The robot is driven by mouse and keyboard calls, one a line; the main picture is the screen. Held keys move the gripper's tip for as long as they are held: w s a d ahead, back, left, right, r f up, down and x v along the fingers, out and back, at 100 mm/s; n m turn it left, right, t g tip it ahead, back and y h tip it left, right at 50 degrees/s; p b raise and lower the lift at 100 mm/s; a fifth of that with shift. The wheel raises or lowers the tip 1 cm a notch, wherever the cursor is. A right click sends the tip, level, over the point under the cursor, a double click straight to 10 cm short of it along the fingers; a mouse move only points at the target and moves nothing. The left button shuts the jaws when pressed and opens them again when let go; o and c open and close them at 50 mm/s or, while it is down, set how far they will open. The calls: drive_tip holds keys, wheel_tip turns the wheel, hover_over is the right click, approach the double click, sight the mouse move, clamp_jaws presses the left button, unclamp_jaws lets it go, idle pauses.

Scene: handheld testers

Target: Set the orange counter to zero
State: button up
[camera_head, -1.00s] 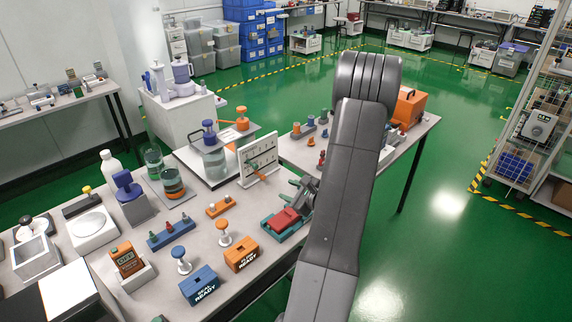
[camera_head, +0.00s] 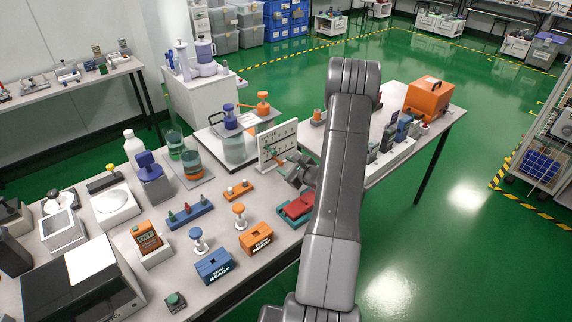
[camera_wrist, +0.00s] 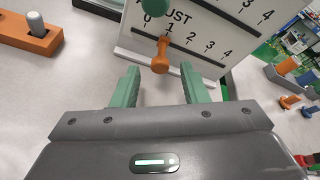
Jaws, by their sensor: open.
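A white board (camera_head: 290,135) marked ADJUST stands on the table. In the wrist view the board (camera_wrist: 225,52) has two slots with number scales. An orange knob (camera_wrist: 161,56) sits on the lower slot, close to the 1 mark. A green knob (camera_wrist: 156,5) is on the upper slot, cut by the frame's top edge. My gripper (camera_wrist: 160,72) is open, its green fingers on either side of the orange knob's lower end; contact cannot be told. My gripper (camera_head: 281,161) faces the board. An orange handheld device (camera_head: 147,237) with a small display stands in a white holder.
Orange (camera_head: 256,238) and blue (camera_head: 213,265) READY boxes, knobs on stands and jars crowd the table left of my arm. A red block in a teal tray (camera_head: 297,207) lies under my gripper. A second table at right holds grey devices and an orange case (camera_head: 428,97).

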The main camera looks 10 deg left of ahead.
drive_tip(key=shift+w+a+f, duration=0.1)
drive_tip(key=shift+w+a, duration=0.1)
drive_tip(key=shift+a, duration=0.05)
clamp_jaws()
drive_tip(key=shift+s+a+f+b, duration=0.25)
drive_tip(key=shift+s+a+b, duration=0.4)
drive_tip(key=shift+b, duration=0.55)
drive_tip(key=shift+s+a+r+b, duration=0.2)
drive_tip(key=shift+s+a+b, duration=0.15)
drive_tip(key=shift+s+b, duration=0.25)
drive_tip(key=shift+s, duration=0.1)
unclamp_jaws()
drive_tip(key=shift+s+a, duration=0.1)
